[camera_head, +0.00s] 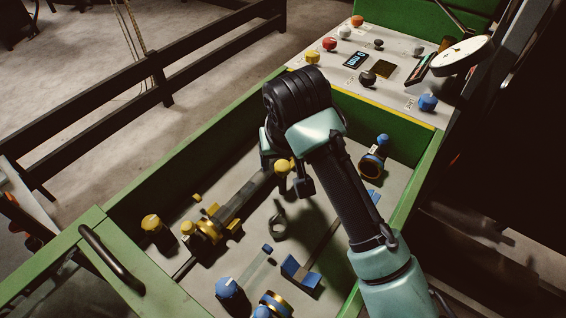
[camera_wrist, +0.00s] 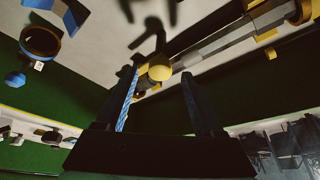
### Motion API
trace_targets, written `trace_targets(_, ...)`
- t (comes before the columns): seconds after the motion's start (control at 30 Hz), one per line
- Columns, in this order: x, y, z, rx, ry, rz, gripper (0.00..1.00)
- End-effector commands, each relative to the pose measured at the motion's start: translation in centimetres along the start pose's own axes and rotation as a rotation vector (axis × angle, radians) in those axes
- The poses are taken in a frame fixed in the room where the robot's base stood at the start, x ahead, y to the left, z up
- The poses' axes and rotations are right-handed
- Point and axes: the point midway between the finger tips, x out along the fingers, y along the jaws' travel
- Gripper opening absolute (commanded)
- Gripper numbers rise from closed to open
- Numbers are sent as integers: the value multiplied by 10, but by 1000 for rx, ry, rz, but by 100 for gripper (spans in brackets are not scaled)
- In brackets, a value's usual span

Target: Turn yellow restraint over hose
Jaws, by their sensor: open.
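A yellow restraint with a round knob (camera_head: 283,167) sits at the far end of a dark hose (camera_head: 242,196) lying in the green-walled tray. In the wrist view the yellow knob (camera_wrist: 159,69) shows between the two fingertips, with the hose (camera_wrist: 200,26) running to the upper right. My gripper (camera_head: 285,174) is open around or just above the knob; I cannot tell whether a finger touches it. In the wrist view my gripper (camera_wrist: 161,77) has a finger on each side of the knob. My arm partly hides the restraint's far side in the head view.
Yellow clamp fittings (camera_head: 208,231) hold the hose's near end. Blue fittings (camera_head: 229,288) and a blue-knobbed ring (camera_head: 372,163) stand in the tray. Green walls (camera_head: 180,165) enclose it. A control panel (camera_head: 385,60) with knobs and a gauge stands behind.

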Motion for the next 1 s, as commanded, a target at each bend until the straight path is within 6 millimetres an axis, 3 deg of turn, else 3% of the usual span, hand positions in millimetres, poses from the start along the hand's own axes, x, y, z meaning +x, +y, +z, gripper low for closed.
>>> trace_targets(0.17, 14, 0, 0, 0, 0, 1, 69)
trace_targets(0.47, 15, 0, 0, -1, 1, 0, 69)
trace_targets(0.83, 15, 0, 0, 0, 1, 0, 3)
trace_targets(1.0, 15, 0, 0, -1, 1, 0, 0)
